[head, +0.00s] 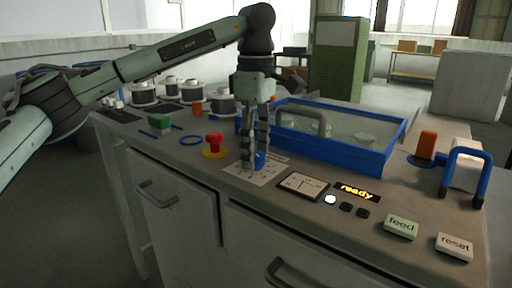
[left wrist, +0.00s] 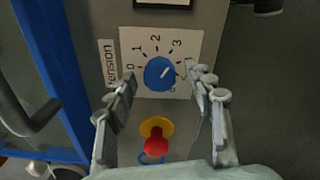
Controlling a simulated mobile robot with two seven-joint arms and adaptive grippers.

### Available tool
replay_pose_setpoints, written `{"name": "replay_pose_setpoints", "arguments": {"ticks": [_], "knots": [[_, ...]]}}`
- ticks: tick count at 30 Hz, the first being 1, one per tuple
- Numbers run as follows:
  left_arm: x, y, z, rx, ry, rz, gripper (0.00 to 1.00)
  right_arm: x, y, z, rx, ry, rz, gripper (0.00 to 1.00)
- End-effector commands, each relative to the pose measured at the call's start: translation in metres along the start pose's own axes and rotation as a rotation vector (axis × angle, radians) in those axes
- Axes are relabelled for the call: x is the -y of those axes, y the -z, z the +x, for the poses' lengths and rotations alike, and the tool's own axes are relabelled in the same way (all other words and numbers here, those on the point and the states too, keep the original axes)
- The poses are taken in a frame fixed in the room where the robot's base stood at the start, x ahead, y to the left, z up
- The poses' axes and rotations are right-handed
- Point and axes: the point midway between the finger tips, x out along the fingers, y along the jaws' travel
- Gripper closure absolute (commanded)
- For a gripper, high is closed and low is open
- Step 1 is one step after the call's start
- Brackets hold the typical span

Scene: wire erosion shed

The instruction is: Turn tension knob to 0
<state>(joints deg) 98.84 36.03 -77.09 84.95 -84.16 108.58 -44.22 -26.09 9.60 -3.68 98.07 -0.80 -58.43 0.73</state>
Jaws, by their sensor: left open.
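The blue tension knob (left wrist: 158,76) sits on a white dial plate (left wrist: 184,38) on the bench top. In the left wrist view, 0, 1, 2 and 3 show around it. Its white mark points up and right, clockwise past the 3; the figures beyond are partly hidden by a finger. My left gripper (left wrist: 160,80) is open, with one finger on each side of the knob. I cannot tell whether they touch it. In the head view, my left gripper (head: 256,160) points down over the plate (head: 267,176) and partly hides the knob (head: 260,158). My right gripper is not in view.
A red mushroom button (head: 213,139) on a yellow base stands left of the gripper. A blue-rimmed tank (head: 340,154) stands close behind. A gauge (head: 302,185), a lit "ready" display (head: 357,192), and feed (head: 401,226) and reset (head: 454,246) buttons lie to the right.

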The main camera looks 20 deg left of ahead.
Motion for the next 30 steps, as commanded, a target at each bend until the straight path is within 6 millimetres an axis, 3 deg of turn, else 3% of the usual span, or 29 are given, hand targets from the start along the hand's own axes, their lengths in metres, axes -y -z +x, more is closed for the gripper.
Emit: {"name": "replay_pose_setpoints", "arguments": {"ticks": [4,16,30], "knots": [[0.0000,-0.0001,0.0000,0.000,0.000,0.000,0.47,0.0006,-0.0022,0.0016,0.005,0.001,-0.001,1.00],[0.0001,-0.0003,-0.0004,0.000,0.000,0.001,0.97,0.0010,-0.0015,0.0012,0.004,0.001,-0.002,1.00],[0.0000,-0.0005,-0.0007,0.001,0.000,-0.117,0.97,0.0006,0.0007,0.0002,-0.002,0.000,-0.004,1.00]]}}
